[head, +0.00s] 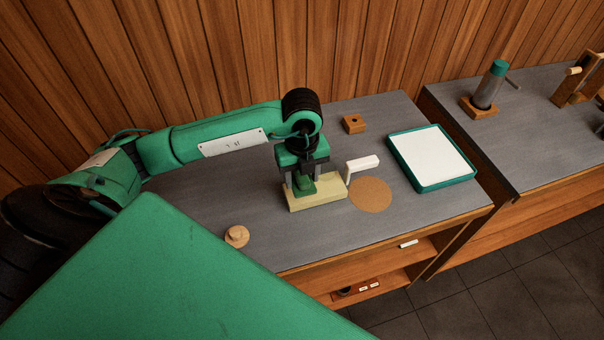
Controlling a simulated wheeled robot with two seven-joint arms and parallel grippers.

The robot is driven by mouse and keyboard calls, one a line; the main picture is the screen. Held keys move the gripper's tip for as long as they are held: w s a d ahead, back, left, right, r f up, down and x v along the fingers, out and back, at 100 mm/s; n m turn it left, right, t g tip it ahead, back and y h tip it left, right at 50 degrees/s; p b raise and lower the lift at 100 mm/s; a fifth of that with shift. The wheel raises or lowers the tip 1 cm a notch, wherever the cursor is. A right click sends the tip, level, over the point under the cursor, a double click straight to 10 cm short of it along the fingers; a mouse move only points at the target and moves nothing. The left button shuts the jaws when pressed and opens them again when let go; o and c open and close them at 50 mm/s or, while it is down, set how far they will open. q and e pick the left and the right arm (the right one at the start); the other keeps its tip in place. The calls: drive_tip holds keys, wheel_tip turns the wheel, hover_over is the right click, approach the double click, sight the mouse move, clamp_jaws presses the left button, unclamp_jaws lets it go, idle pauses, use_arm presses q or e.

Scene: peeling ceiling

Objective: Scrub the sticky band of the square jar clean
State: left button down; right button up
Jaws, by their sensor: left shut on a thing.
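My left gripper (304,184) points down over the middle of the near table, shut on a green piece. A pale yellow block (328,199) lies directly below the fingers, at the tabletop. I cannot tell whether the green piece and the yellow block are one object. A white bar-shaped thing (364,163) is just right of the gripper; its lower left end is close to the yellow block. I cannot make out a square jar or a sticky band with certainty. My right gripper is not in view.
A round cork mat (371,196) lies right of the yellow block. A teal-rimmed white tray (433,187) is farther right. A small wooden block (354,124) stands behind, a wooden knob (236,237) near the front edge. A teal-capped cylinder (490,85) stands on the right-hand table.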

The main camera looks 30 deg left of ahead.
use_arm(q)
drive_tip(key=shift+f+b, duration=0.4)
drive_tip(key=shift+f, duration=0.15)
idle(0.9)
drive_tip(key=shift+w+a+f+b, duration=0.15)
drive_tip(key=shift+w+a+b, duration=0.55)
drive_tip(key=shift+a, duration=0.15)
drive_tip(key=shift+w+a, duration=0.25)
drive_tip(key=shift+a, duration=0.05)
